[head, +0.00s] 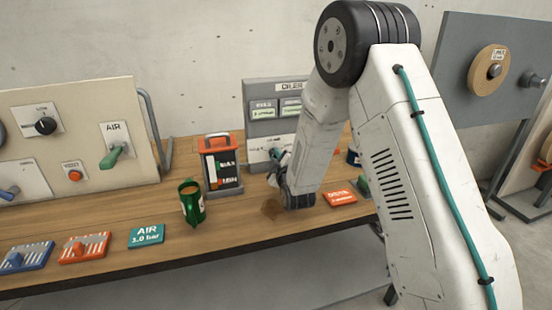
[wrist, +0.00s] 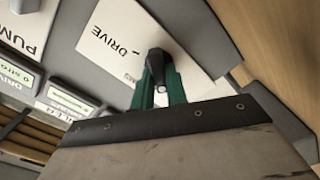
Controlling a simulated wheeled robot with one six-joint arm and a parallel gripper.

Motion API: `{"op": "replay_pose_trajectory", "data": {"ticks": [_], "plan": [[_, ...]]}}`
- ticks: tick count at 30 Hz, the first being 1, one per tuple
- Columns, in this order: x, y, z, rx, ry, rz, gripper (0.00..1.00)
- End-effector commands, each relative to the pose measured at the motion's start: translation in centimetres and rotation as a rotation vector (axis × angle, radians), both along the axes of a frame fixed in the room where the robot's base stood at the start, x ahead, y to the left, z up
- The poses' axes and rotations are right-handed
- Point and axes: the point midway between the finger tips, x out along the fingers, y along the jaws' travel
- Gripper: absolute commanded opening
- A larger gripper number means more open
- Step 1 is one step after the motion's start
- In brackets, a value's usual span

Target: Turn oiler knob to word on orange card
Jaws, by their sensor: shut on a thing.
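The oiler panel (head: 258,125) is a grey upright unit on the bench, partly hidden behind my arm. In the wrist view a black knob (wrist: 155,62) sits on a white plate marked DRIVE (wrist: 107,48). My gripper (wrist: 158,82) has its green fingers shut on this knob, seen at close range. In the head view my gripper (head: 274,165) is at the lower front of the oiler panel, and the knob is hidden there. The orange card (head: 340,198) lies flat on the bench at the right of my wrist; its print is too small to read surely.
A PUMP plate (wrist: 28,28) is beside the DRIVE plate. A control board (head: 75,130) stands at left.

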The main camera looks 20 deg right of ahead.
Motion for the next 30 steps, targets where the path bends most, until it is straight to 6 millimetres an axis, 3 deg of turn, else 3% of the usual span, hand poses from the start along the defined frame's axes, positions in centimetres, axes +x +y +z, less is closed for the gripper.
{"op": "replay_pose_trajectory", "data": {"ticks": [4,5,7,17,30], "plan": [[0.0,0.0,0.0,-0.001,0.000,0.000,0.00],[0.0,0.0,0.0,-0.001,0.000,0.000,0.17],[0.0,0.0,0.0,-0.002,0.000,0.000,0.36],[-0.3,0.0,0.0,-0.002,0.000,0.000,0.36],[-6.8,0.0,0.0,-0.002,0.002,0.000,0.36]]}}
